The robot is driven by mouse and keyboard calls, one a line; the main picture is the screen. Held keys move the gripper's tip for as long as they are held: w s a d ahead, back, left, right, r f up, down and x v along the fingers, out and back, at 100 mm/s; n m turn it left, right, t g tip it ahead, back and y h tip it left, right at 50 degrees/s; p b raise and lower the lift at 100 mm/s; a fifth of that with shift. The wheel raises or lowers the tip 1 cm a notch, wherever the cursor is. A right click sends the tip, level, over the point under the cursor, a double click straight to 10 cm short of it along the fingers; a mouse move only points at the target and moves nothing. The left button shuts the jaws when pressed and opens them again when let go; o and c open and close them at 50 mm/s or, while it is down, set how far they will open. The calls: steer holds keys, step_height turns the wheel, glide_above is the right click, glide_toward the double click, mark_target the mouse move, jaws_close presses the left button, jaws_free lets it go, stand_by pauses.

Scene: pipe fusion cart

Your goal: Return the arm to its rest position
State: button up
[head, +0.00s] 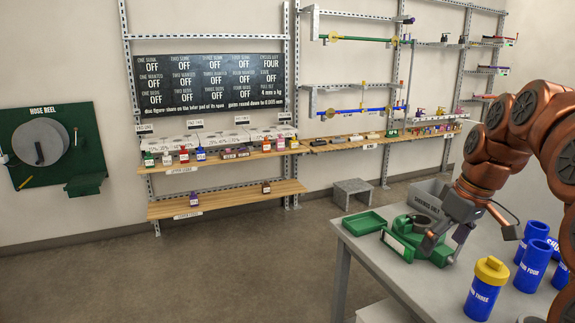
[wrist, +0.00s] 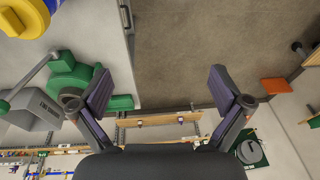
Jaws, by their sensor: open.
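My copper-coloured arm (head: 495,150) reaches in from the right in the head view, bent, with its forearm angled down over the grey cart top. My gripper (head: 444,240) is at the far side of the cart top, in front of or over a green machine (head: 425,222); contact cannot be told from this view. In the wrist view my gripper (wrist: 160,88) has its two purple-padded fingers spread wide with nothing between them. Beyond the gap are bare floor and a wooden shelf. The green machine shows to the left of the fingers (wrist: 75,80).
On the cart (head: 375,265) are a green tray (head: 365,222), a yellow-capped blue canister (head: 483,290), more blue canisters (head: 530,270) and a grey bin (head: 427,190). A grey step stool (head: 353,190) stands behind. Stocked wall shelves (head: 225,157) are farther back. The floor (head: 190,270) at left is clear.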

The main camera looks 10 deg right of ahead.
steer(key=s+a+f+g, duration=0.1)
steer(key=s+a+f, duration=0.3)
steer(key=a, duration=0.5)
steer(key=s+a+f+m+g, duration=0.1)
steer(key=s+a+f, duration=0.2)
steer(key=s, duration=0.4)
steer(key=s+a+f+m+g+h, duration=0.1)
steer(key=s+a+f, duration=0.2)
steer(key=s+f, duration=0.2)
steer(key=s+a+f+m, duration=0.1)
steer(key=s+a+f, duration=0.2)
steer(key=s, duration=0.7)
steer(key=shift+s+a+f+m+g+h, duration=0.2)
steer(key=shift+s+f+m+g+h, duration=0.2)
steer(key=shift+f, duration=0.1)
